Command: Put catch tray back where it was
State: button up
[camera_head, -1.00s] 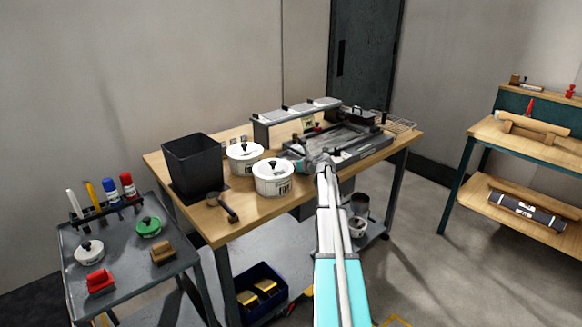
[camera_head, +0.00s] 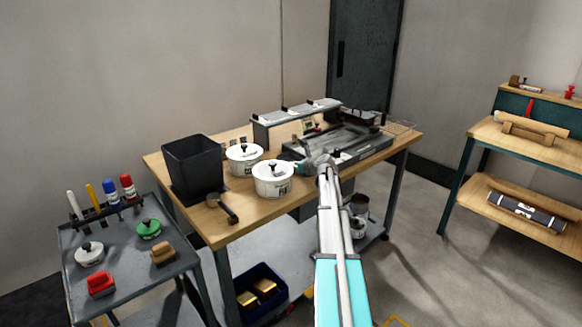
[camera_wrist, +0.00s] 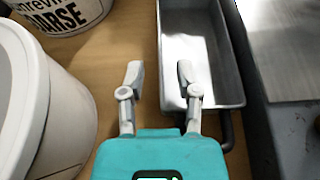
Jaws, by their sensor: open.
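The catch tray appears to be the narrow, shallow metal tray (camera_wrist: 200,45) in the wrist view, with a bright inner floor and raised walls. My gripper (camera_wrist: 159,78) is open, its fingers on either side of the tray's left wall in the picture. The right finger overlaps the tray's inside and the left finger is over bare wood. I cannot tell finger height or contact. In the head view my wrist (camera_head: 318,163) is between the white tubs and the grey machine (camera_head: 345,140); I cannot make out the tray there.
A white lidded tub (camera_head: 272,180) stands close to my gripper, with another tub (camera_head: 244,160) behind it. The machine's metal edge (camera_wrist: 285,50) runs along the tray's right side. A black bin (camera_head: 193,165) and a dark-headed tool (camera_head: 224,209) are farther left on the bench.

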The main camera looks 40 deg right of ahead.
jog(key=p+v, duration=0.4)
jog(key=v, duration=0.7)
dwell(0.6)
